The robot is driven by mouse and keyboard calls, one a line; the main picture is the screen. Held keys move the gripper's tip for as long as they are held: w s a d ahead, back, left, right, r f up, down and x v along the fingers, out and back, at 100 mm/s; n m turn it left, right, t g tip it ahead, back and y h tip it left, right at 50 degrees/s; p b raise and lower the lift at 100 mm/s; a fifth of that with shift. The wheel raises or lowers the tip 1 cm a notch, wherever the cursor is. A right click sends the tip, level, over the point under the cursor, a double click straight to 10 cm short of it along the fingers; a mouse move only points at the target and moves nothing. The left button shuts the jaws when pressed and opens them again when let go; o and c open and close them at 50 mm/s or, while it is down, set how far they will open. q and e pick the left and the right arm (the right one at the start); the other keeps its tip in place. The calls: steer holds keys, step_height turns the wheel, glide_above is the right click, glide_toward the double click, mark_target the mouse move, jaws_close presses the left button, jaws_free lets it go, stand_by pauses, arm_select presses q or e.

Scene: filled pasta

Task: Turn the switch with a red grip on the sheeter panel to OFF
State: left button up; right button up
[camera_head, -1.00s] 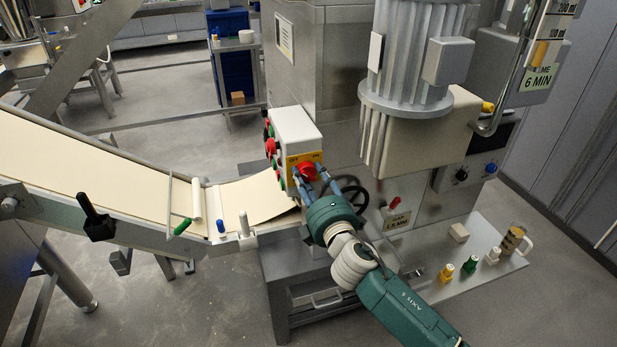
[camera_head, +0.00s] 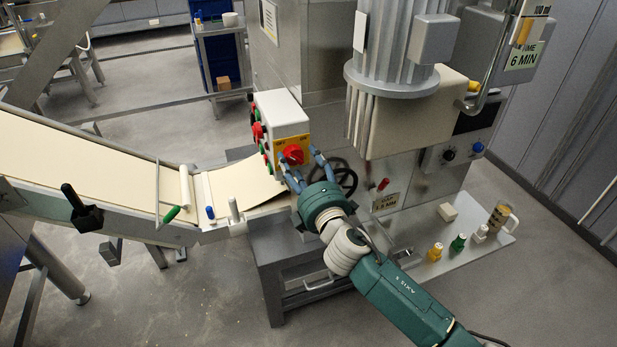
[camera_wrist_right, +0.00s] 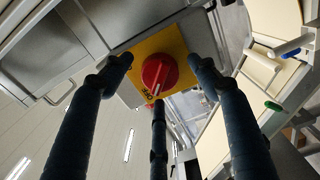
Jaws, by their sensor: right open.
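The switch with a red grip (camera_head: 293,153) sits on a yellow plate on the end of the white sheeter panel box (camera_head: 281,116). My left gripper is out of view.
Red and green buttons (camera_head: 258,131) line the panel's left side. A conveyor with a dough sheet (camera_head: 90,160) runs in from the left. A dark handwheel (camera_head: 345,176) is close to the right of my fingers. Small bottles (camera_head: 458,243) and a mug (camera_head: 503,217) stand on the right shelf.

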steer(key=v, duration=1.1)
steer(key=shift+d, duration=0.2)
steer(key=shift+w+f, duration=0.1)
steer(key=shift+w, duration=0.05)
